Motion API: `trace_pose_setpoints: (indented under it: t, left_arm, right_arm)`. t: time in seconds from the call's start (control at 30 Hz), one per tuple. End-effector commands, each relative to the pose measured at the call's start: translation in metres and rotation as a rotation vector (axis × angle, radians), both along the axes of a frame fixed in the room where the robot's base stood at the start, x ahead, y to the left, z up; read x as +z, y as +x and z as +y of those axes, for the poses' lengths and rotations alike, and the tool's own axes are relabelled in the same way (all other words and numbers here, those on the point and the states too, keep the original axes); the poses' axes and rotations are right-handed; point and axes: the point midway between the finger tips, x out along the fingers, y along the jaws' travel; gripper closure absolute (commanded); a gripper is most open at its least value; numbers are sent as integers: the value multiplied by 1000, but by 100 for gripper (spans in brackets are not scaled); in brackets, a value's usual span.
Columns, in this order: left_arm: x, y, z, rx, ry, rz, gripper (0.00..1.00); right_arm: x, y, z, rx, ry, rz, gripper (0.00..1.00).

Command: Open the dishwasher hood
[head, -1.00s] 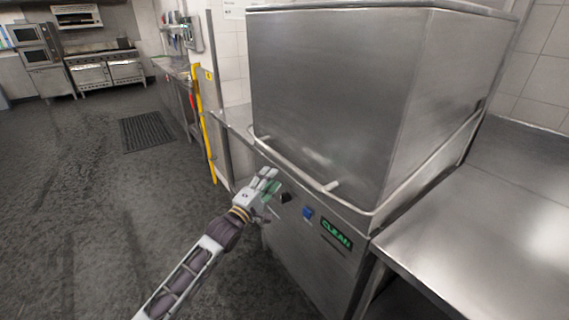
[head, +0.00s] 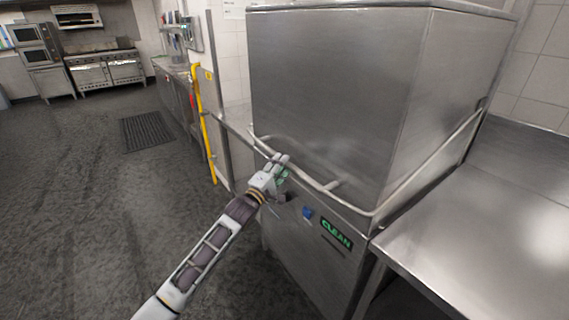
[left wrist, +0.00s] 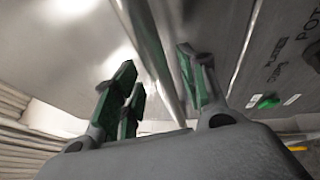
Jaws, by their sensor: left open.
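The dishwasher hood (head: 330,90) is a large steel box, and it is down on the machine's base. Its bar handle (head: 310,180) runs along the lower front edge and around the right side. My left gripper (head: 281,163) is open at the left part of the front bar. In the left wrist view the bar (left wrist: 160,60) passes between the open green-padded fingers (left wrist: 160,85); I cannot tell whether they touch it. My right gripper is not in view.
The machine's front panel has a blue button (head: 308,213) and a green CLEAN label (head: 336,234). A steel counter (head: 480,235) adjoins on the right. A yellow pole (head: 203,125) stands to the left. The floor (head: 80,220) at left is clear.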

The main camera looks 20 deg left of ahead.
Motion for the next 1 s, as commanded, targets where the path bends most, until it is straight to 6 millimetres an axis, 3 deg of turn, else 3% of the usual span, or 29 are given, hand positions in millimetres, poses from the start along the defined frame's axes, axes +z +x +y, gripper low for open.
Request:
trace_pose_setpoints:
  t: [0.3,0.77,1.0]
  left_arm:
    - [4,19,-5,0,0,-1,57]
    - [4,23,-6,0,0,0,57]
    - [4,22,-6,0,0,0,87]
  right_arm:
    - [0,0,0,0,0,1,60]
    - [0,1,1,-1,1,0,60]
    - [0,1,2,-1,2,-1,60]
